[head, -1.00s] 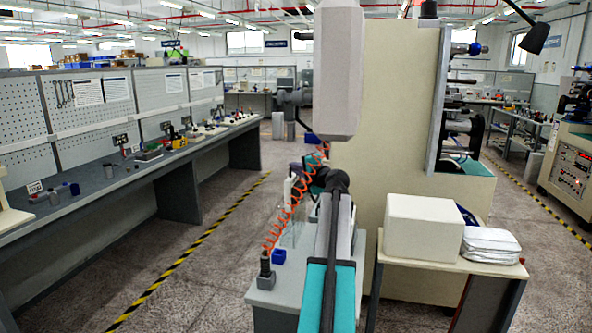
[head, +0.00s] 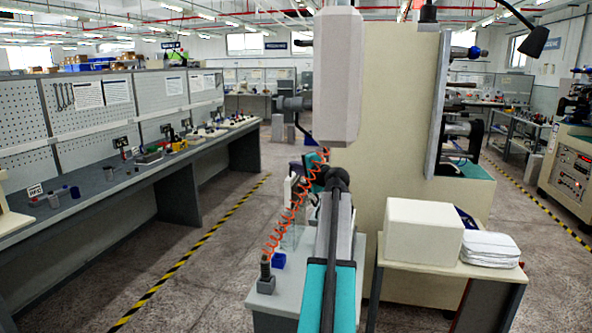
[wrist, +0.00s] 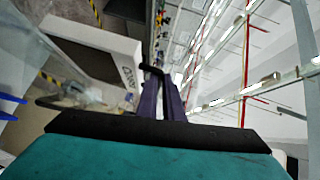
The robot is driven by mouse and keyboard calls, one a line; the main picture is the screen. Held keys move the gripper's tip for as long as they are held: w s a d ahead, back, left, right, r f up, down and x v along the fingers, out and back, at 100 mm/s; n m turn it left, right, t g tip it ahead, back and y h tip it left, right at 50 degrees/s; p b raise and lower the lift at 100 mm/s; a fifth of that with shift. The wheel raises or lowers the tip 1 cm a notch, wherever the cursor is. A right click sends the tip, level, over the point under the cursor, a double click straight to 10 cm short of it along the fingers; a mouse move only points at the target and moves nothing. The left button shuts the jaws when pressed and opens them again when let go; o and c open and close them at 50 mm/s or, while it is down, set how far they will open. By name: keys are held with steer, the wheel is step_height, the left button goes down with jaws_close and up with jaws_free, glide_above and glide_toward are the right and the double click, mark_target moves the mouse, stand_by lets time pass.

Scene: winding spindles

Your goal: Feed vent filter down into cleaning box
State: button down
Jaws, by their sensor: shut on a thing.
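My gripper (head: 309,171) is partly hidden behind my arm in the head view, above the grey bench. In the wrist view its two dark purple fingers (wrist: 161,88) are close together, with a small dark piece at their tips. The gripper is shut on this piece, which I take to be the vent filter; its shape is hard to make out. A white box-like thing with dark lettering (wrist: 105,48) lies left of the fingers in the wrist view. I cannot tell whether it is the cleaning box, or whether the held piece touches it.
An orange coiled hose (head: 289,222) rises from the grey bench (head: 283,299) beside my arm. A small blue bin (head: 278,260) stands there. A cream machine (head: 385,130) and a table with a white box (head: 421,231) are at right. The aisle floor at left is clear.

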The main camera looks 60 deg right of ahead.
mark_target(293, 184)
steer(key=shift+r+p, duration=0.35)
steer(key=shift+r, duration=0.5)
steer(key=shift+b, duration=0.45)
stand_by(1.8)
steer(key=shift+f+b, duration=1.4)
steer(key=shift+f, duration=0.6)
stand_by(0.7)
